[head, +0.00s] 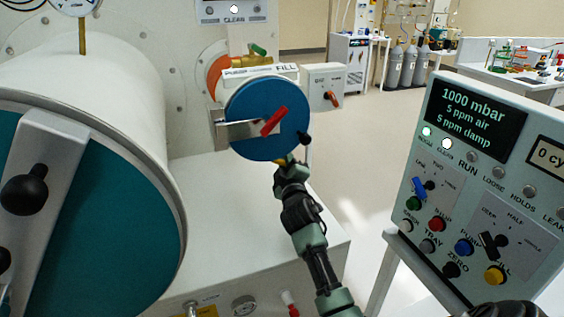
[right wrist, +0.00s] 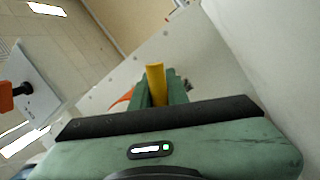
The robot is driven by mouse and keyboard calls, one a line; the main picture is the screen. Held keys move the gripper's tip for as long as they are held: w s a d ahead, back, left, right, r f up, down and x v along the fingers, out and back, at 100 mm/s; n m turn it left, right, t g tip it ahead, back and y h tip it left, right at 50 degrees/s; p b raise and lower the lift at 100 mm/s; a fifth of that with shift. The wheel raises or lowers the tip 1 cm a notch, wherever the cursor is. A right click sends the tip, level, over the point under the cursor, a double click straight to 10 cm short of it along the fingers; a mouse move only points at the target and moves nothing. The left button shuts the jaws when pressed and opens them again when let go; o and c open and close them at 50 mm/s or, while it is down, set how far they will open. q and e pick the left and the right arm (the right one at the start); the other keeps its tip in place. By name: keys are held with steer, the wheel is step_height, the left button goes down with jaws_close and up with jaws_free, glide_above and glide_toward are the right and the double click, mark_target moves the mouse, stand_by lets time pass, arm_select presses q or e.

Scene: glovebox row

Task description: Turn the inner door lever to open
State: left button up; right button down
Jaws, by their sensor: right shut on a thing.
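A small round blue door (head: 258,135) has a red lever (head: 274,121) slanted up to the right and a metal bar across it. A large teal door (head: 115,215) at left has a pale bar with a black knob (head: 24,195). No label shows which lever is the inner door's. My right gripper (head: 286,164) is just below the blue door's lower edge. In the right wrist view it is shut on a yellow piece (right wrist: 155,82) that stands up between its fingers. The rest of that piece is hidden.
A control panel (head: 485,180) with screen, knobs and buttons stands at right. A valve with a green handle (head: 257,49) and a FILL label is above the blue door. A grey box (head: 322,86) with an orange handle is behind. Floor between is clear.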

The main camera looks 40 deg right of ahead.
steer(key=shift+d+r+n+t+y, duration=0.15)
steer(key=shift+r+n, duration=0.25)
steer(key=shift+n, duration=0.2)
steer(key=shift+d+r+n+t+y, duration=0.15)
steer(key=shift+r+n, duration=0.25)
steer(key=shift+n, duration=0.2)
steer(key=c, duration=1.4)
jaws_free()
steer(key=shift+s+a, duration=0.1)
steer(key=shift+s, duration=0.05)
steer(key=v, duration=0.7)
steer(key=shift+s+a, duration=0.2)
steer(key=shift+s, duration=0.05)
